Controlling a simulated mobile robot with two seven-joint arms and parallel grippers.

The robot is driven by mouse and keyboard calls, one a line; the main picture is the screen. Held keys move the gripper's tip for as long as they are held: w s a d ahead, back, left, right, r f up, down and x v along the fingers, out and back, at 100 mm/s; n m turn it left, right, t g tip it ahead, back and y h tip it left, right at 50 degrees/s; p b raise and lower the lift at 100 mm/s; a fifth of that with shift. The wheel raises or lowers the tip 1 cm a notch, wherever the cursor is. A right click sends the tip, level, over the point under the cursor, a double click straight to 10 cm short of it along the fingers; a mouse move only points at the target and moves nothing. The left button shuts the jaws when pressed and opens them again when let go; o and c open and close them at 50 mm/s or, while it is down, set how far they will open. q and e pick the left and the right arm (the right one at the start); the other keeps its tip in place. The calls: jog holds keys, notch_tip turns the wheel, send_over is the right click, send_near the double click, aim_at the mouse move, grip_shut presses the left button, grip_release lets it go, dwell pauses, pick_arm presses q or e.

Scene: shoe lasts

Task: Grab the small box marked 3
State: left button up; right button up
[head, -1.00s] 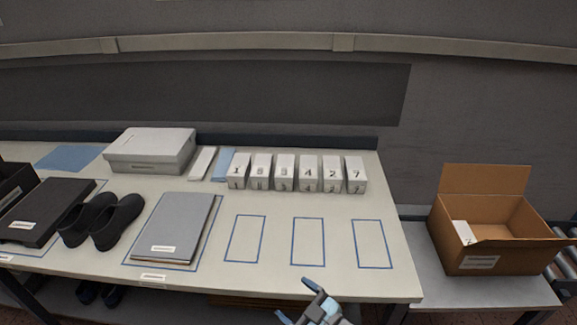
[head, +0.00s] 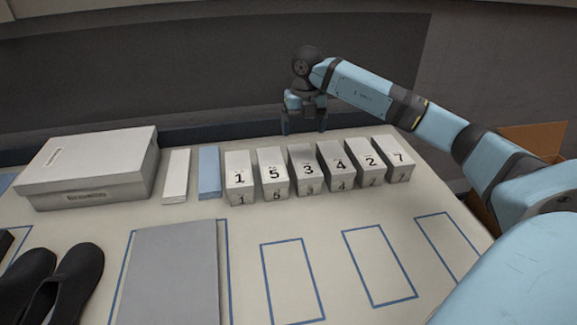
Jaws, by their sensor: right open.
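The small white box marked 3 (head: 307,173) stands upright in a row of like boxes on the table, third from the left, between the box marked 5 (head: 273,174) and the box marked 4 (head: 340,165). My right gripper (head: 304,128) is open and empty, fingers pointing down, behind the row near the table's back edge. It appears beyond and above the box marked 3, apart from it. My right arm reaches in from the right side. My left gripper is not in view.
The box marked 1 (head: 239,177) and boxes 2 (head: 373,169) and 7 (head: 399,160) complete the row. A white lidded box (head: 88,170), white and blue slabs, a grey folder (head: 172,275) and black shoes (head: 72,285) lie left. Blue outlined rectangles in front are empty. A cardboard box (head: 535,139) is partly hidden.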

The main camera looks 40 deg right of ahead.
aim_at(304, 159)
jog(key=f, duration=0.5)
jog(key=d+f, duration=0.1)
jog(key=f, duration=0.1)
jog(key=shift+s+f, duration=0.15)
jog(key=shift+f, duration=0.05)
jog(key=shift+w+f+b, duration=0.2)
jog(key=shift+f+b, duration=0.1)
jog(key=shift+f, duration=2.55)
jog(key=c, duration=0.8)
jog(key=shift+r, duration=0.1)
